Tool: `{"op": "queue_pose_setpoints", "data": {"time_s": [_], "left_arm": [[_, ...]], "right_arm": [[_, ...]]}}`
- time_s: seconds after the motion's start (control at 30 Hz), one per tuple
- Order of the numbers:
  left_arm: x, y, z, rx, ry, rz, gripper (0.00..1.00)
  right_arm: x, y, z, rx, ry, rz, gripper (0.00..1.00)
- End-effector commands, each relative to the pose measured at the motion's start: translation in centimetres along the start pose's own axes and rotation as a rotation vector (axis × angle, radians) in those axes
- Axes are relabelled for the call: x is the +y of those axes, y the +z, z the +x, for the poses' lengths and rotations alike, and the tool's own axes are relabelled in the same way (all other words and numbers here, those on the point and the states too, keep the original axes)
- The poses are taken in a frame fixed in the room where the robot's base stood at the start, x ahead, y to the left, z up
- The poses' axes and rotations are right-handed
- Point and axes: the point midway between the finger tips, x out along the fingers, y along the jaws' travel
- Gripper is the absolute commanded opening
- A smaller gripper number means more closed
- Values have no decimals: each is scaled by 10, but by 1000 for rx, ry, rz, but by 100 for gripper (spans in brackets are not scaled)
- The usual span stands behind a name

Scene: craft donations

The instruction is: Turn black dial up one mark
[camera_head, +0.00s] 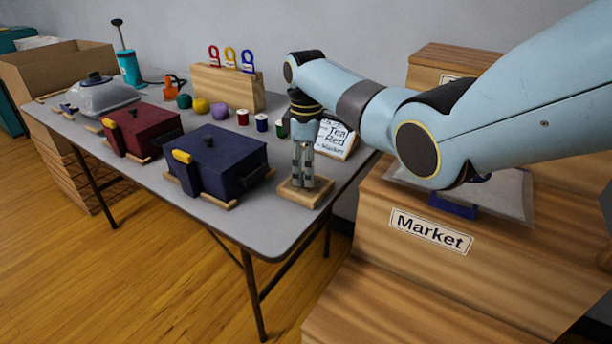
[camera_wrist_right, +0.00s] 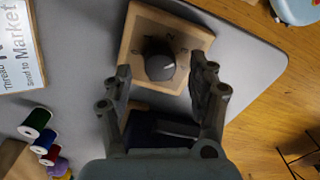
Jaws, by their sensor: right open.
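The black dial (camera_wrist_right: 159,60) sits on a square wooden base (camera_wrist_right: 190,37) with marks printed around it, shown in the right wrist view. In the head view the wooden base (camera_head: 305,194) stands at the near right corner of the grey table, and the dial is hidden there behind my gripper. My right gripper (camera_head: 302,185) points down over the base. In the right wrist view my right gripper (camera_wrist_right: 163,75) is open, with one finger on each side of the dial. I cannot tell whether the fingers touch it. My left gripper is not in view.
A dark blue box (camera_head: 217,160) and a dark red box (camera_head: 142,130) stand left of the base on the table (camera_head: 290,225). Thread spools (camera_head: 262,122) and a sign (camera_head: 336,138) stand behind. Wooden crates, one labelled Market (camera_head: 430,231), stand to the right.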

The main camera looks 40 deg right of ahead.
Motion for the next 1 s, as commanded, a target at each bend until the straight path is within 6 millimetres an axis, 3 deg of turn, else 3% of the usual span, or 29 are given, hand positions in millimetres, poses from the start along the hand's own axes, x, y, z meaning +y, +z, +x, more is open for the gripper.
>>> {"op": "queue_pose_setpoints", "data": {"time_s": [0.13, 0.43, 0.87, 1.0], "left_arm": [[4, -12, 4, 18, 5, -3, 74], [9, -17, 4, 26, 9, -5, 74], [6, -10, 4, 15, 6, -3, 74], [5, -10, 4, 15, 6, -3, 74]], "right_arm": [[0, 0, 14, 0, 0, 0, 59], [0, 0, 15, 0, 0, 0, 59], [0, 0, 15, 0, 0, 0, 4], [0, 0, 15, 0, -1, 5, 3]]}}
